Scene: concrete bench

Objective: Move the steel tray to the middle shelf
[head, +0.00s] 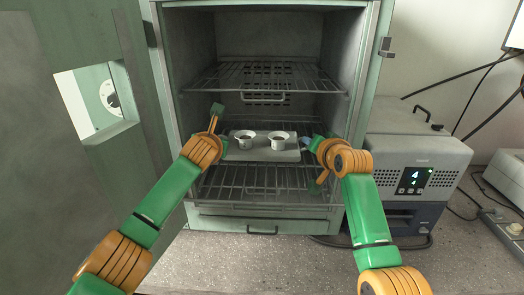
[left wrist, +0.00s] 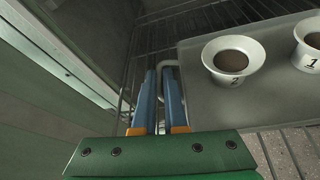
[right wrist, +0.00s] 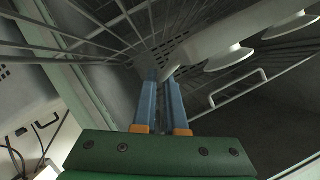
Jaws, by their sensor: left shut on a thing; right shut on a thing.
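The steel tray (head: 262,154) is inside the open cabinet, roughly level, between the upper wire shelf (head: 225,80) and the lower wire shelf (head: 255,182). I cannot tell whether it touches the lower shelf. Two white cups with dark contents stand on it; the left wrist view shows them marked 2 (left wrist: 235,60) and 1 (left wrist: 311,50). My left gripper (left wrist: 160,76) is shut on the handle at the tray's left end. My right gripper (head: 306,143) is shut at the tray's right end; its fingertips (right wrist: 158,78) meet the tray's end, with the exact grip partly hidden.
The cabinet door (head: 80,160) stands open at left, with a window in it. The cabinet's right wall (head: 362,60) is close to my right arm. A grey device with a display (head: 412,160) stands right of the cabinet. Space above the tray is clear up to the upper shelf.

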